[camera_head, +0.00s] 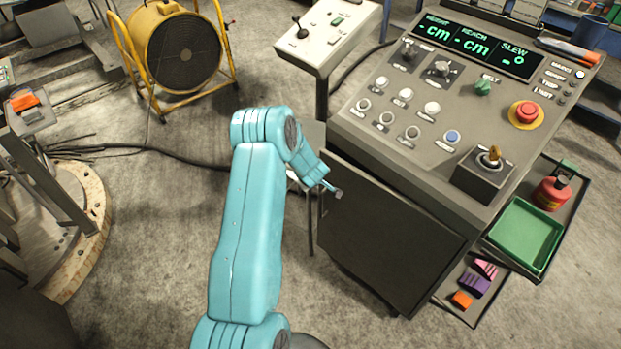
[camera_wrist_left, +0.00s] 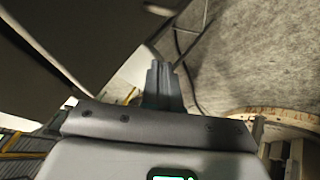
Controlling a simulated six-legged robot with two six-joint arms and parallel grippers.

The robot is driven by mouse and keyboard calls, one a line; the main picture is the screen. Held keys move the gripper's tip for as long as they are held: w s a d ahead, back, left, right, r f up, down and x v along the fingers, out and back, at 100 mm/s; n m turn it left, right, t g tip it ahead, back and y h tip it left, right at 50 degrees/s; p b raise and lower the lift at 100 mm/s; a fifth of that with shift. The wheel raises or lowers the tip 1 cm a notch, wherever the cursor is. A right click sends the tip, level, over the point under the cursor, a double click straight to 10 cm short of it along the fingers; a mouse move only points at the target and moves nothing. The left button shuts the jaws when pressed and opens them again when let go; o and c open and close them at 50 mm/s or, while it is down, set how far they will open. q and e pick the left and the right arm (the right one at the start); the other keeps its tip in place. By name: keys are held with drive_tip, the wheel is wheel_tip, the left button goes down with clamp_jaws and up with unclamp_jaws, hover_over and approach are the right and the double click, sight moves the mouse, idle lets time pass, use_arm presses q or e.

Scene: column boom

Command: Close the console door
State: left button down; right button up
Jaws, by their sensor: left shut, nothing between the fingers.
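The console (camera_head: 400,130) stands at the right of the head view, with its sloped panel facing up. Its dark door (camera_head: 385,235) is below the panel, facing the lower left. I cannot tell whether the door is flush or slightly ajar. My left gripper (camera_head: 332,189) is at the door's upper left edge. Whether it touches the door is unclear. In the left wrist view, the shut, empty fingers (camera_wrist_left: 163,82) point away from the camera, and a dark panel, likely the door (camera_wrist_left: 50,65), fills the upper left. My right gripper is not in view.
A yellow fan (camera_head: 180,52) stands at the back left, with a cable along the floor. A small side console (camera_head: 328,33) stands behind my arm. A green tray (camera_head: 523,235) and a red can (camera_head: 551,192) are at the right.

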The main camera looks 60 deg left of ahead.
use_arm(q)
drive_tip(key=v, duration=0.9)
drive_tip(key=w+a+r+m+t+y+b, duration=0.3)
drive_tip(key=w+a+r+m+t+y, duration=0.15)
drive_tip(key=m, duration=1.05)
drive_tip(key=s+d+f+m+t+h+b, duration=0.2)
drive_tip(key=d+f+m+t+h+b, duration=0.25)
drive_tip(key=m+t+b, duration=0.85)
drive_tip(key=m+g+b, duration=0.4)
drive_tip(key=m+b, duration=0.3)
drive_tip(key=b, duration=1.1)
approach(327, 179)
drive_tip(key=b+x, duration=0.2)
drive_tip(key=x, duration=0.4)
drive_tip(key=shift+w+a+r, duration=0.15)
drive_tip(key=shift+w+a, duration=0.05)
drive_tip(key=shift+w, duration=0.15)
